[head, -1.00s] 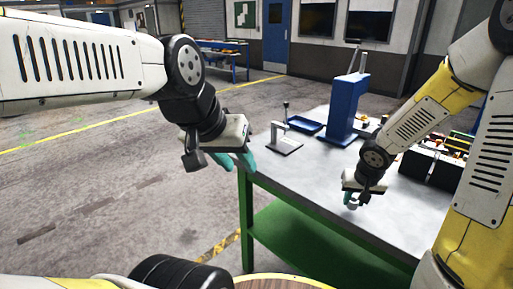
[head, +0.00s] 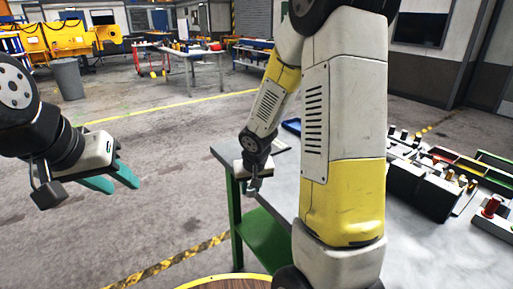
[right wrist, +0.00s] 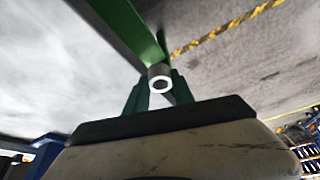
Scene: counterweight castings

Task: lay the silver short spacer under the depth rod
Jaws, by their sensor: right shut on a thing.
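The silver short spacer (right wrist: 160,78) is a small ring-ended cylinder between the green fingers of my right gripper (right wrist: 158,92) in the right wrist view. My right gripper is shut on it. In the head view my right gripper (head: 253,186) hangs by the left edge of the table (head: 400,262); the spacer is too small to make out there. My left gripper (head: 112,181) is open and empty over the floor at left, its teal fingers apart. I cannot make out the depth rod; my right arm covers much of the table.
A blue tray (head: 291,125) shows partly behind my right arm. A dark block (head: 421,188) and coloured bins (head: 470,166) stand at the table's right, with small parts around them. The near tabletop right of my arm is bare. Open floor lies left of the table.

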